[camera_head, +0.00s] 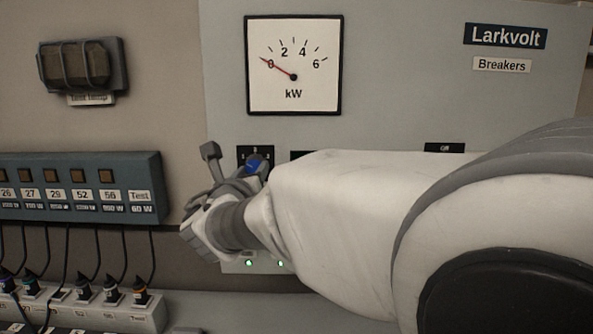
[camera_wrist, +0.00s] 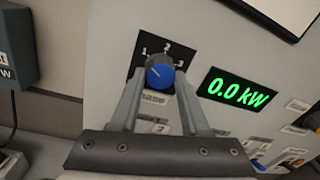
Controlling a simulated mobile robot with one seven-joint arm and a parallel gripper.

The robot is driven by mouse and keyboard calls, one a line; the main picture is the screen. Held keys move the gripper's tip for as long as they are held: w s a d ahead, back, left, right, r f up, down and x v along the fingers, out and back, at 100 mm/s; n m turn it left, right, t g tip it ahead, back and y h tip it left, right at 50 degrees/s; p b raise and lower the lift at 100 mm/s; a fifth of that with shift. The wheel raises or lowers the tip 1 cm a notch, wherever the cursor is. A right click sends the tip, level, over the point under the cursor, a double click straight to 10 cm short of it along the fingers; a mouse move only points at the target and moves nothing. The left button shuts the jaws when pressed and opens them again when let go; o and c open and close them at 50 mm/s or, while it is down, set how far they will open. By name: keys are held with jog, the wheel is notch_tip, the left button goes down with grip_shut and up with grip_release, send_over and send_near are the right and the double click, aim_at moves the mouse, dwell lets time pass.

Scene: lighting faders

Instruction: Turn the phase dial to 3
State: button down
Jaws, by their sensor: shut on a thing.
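The phase dial is a blue knob (camera_head: 254,163) on a black plate with small white numbers, on the grey panel below the kW meter. In the wrist view the dial (camera_wrist: 160,73) sits between the two fingertips of my gripper (camera_wrist: 160,80), which is shut on it. A pale line on its face slants to the upper left, roughly toward the 1; the exact reading is hard to tell. The "Phase" label below is partly hidden by a finger. In the head view my gripper (camera_head: 240,172) and arm cover part of the dial and the panel.
The needle meter (camera_head: 293,66) points at 0. A green display (camera_wrist: 237,92) right of the dial reads 0.0 kW. A row of numbered units (camera_head: 80,187) and plugged cables stand at left. More controls lie at lower right in the wrist view.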

jog(key=shift+f+m+b, duration=0.1)
jog(key=shift+m+b, duration=0.3)
jog(key=shift+b, duration=0.25)
jog(key=shift+f+m+b, duration=0.1)
jog(key=shift+m+b, duration=1)
jog(key=shift+b, duration=0.15)
jog(key=m+b, duration=0.2)
jog(key=b, duration=0.1)
jog(key=shift+m, duration=0.3)
jog(key=m+b, duration=0.6)
jog(key=shift+g+y, duration=0.3)
jog(key=shift+y, duration=0.1)
jog(key=m+b, duration=0.6)
jog(key=shift+d+y, duration=0.1)
jog(key=shift+y, duration=0.2)
jog(key=m+b, duration=0.4)
jog(key=m, duration=0.1)
jog(key=shift+r+y, duration=0.3)
